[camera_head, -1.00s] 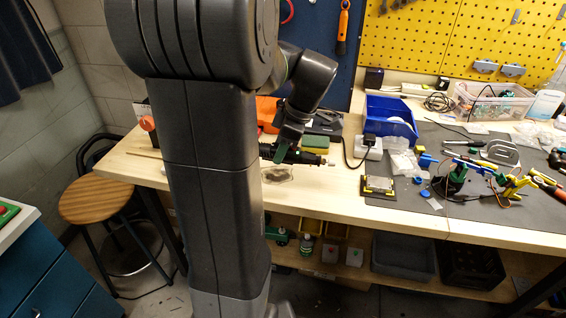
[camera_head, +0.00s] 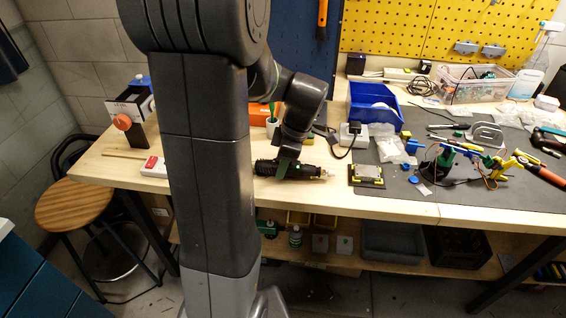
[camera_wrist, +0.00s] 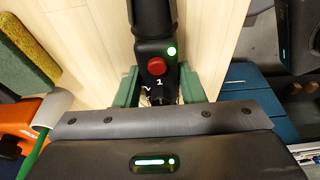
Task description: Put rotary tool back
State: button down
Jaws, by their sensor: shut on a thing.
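The rotary tool (camera_head: 312,172) is a black cylinder with a narrow pale tip pointing right. My gripper (camera_head: 287,166) is shut on it around the middle, over the wooden bench's front part. In the wrist view the rotary tool (camera_wrist: 152,30) lies between the green fingers of my gripper (camera_wrist: 160,88). A red button and a lit green spot show on its body. The tool looks level. I cannot tell how high it is above the bench top. My own column hides part of the bench to its left.
A blue bin (camera_head: 372,122), a small metal plate on a dark base (camera_head: 367,174) and a grey mat (camera_head: 460,200) with a small robot arm lie to the right. A red-and-white box (camera_head: 154,167) is at the left. A sponge (camera_wrist: 28,55) shows in the wrist view.

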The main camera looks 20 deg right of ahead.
jog(key=c, duration=0.9)
grip_release()
jog(key=v, duration=1.2)
